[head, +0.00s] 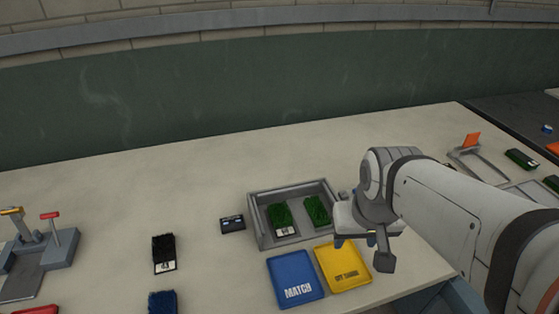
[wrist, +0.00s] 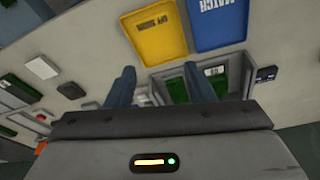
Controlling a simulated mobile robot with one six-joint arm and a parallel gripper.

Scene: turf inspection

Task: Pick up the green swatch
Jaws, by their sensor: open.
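Two green turf swatches lie in a grey tray (head: 258,236) on the bench. The left green swatch (head: 281,214) has a white number label at its front, and the right green swatch (head: 317,210) shows no readable label. My gripper (head: 355,242) is just right of the tray, above the bench. In the wrist view my gripper (wrist: 160,82) has its two blue fingers apart with nothing held. A green swatch (wrist: 176,91) shows partly between the fingers there, beyond them; the other is partly hidden by the right finger.
A blue MATCH tray (head: 292,268) and a yellow tray (head: 338,258) lie in front of the grey tray. A small dark device (head: 232,224) and a black swatch (head: 163,248) lie left. More green swatches (head: 521,158) lie far right. The back bench is clear.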

